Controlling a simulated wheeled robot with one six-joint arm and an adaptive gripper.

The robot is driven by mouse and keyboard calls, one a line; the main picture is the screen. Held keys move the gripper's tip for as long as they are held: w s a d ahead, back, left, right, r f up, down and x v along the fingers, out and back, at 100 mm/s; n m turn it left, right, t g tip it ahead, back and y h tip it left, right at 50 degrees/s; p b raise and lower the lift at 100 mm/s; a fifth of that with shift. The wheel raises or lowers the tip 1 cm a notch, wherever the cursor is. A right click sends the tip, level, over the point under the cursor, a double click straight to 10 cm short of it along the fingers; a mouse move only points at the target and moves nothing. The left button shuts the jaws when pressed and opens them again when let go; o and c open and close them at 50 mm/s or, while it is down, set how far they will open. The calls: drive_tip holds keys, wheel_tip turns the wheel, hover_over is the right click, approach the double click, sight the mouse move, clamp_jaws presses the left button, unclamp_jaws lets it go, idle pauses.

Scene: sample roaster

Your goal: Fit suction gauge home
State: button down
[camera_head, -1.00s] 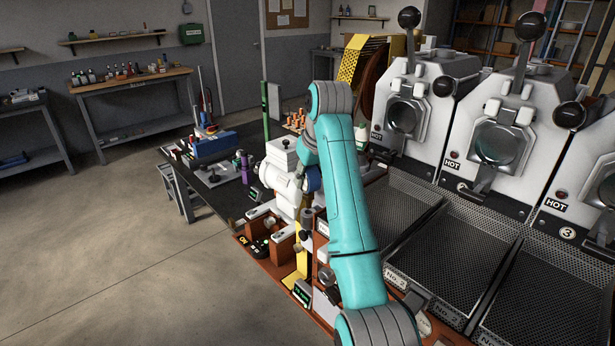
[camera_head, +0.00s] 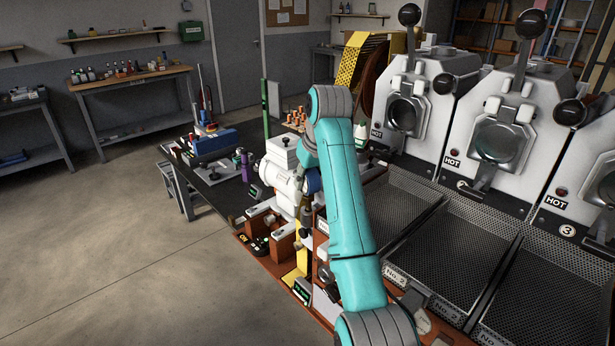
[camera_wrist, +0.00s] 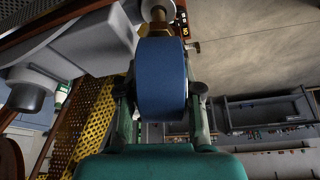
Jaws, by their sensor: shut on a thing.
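The suction gauge (camera_wrist: 162,80) is a round blue body with a brass stem (camera_wrist: 157,29). In the wrist view it sits between the two fingers of my gripper (camera_wrist: 162,100), which is shut on it. The stem points at a pale round fitting (camera_wrist: 158,9) at the top edge; I cannot tell whether it is seated in it. In the head view the blue gauge (camera_head: 313,181) shows beside the white machine (camera_head: 283,154), partly behind my teal arm. Its dial face is not visible.
A brown bench holds small blocks and a yellow strip (camera_head: 300,262) near the machine. Roasters marked HOT (camera_head: 496,140) and mesh trays (camera_head: 450,245) stand at the right. A dark table (camera_head: 215,185) lies behind at left. The floor at left is clear.

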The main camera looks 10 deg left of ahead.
drive_tip(key=shift+f, duration=1.35)
drive_tip(key=shift+r, duration=0.15)
drive_tip(key=shift+r, duration=1.45)
drive_tip(key=shift+f, duration=1.6)
idle(0.7)
drive_tip(key=c, duration=0.7)
unclamp_jaws()
drive_tip(key=shift+r, duration=0.1)
